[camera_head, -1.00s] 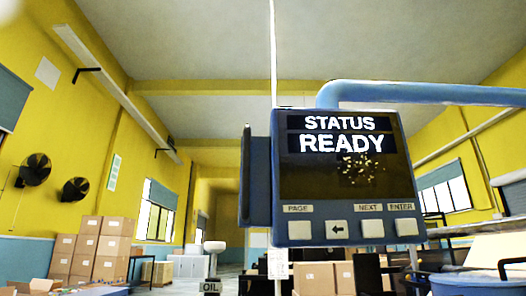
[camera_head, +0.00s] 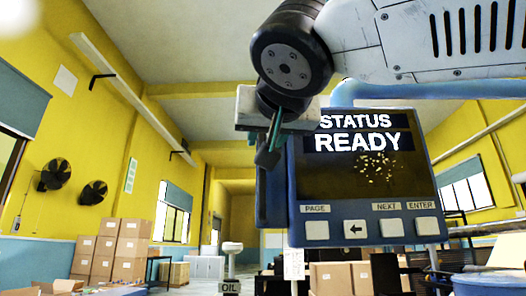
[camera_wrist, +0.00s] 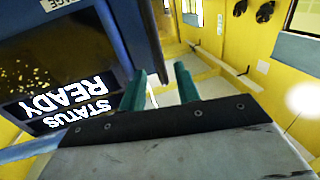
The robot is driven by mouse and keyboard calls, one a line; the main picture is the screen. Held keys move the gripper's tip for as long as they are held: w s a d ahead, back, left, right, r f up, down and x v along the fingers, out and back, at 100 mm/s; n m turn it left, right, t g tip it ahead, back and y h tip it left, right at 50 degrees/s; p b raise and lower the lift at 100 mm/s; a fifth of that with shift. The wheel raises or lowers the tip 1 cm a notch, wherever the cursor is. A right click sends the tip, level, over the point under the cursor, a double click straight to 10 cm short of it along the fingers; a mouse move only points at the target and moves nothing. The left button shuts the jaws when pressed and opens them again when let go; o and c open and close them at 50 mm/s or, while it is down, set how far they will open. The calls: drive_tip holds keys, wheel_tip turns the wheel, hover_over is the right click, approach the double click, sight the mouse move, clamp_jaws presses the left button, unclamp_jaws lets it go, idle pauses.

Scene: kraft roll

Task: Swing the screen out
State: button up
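The screen (camera_head: 360,190) is a blue-framed panel reading "STATUS READY", with a row of buttons below. It hangs from a thick blue pipe arm (camera_head: 430,91). A narrow dark blue upright part (camera_head: 263,203), which looks like a handle, runs along its left side. My gripper (camera_head: 274,140) is at the screen's upper left corner, covering the top of that part. In the wrist view the screen (camera_wrist: 60,75) fills the left side, upside down. The two green fingers of my gripper (camera_wrist: 160,88) are apart there, near the screen's side edge. I cannot tell whether they touch it.
Stacked cardboard boxes (camera_head: 112,250) stand at the far left, and more boxes (camera_head: 340,277) lie behind and below the screen. Two black fans (camera_head: 55,174) are on the yellow left wall. The space left of the screen is free.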

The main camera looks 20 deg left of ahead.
drive_tip(key=x, duration=0.6)
drive_tip(key=shift+w, duration=0.1)
clamp_jaws()
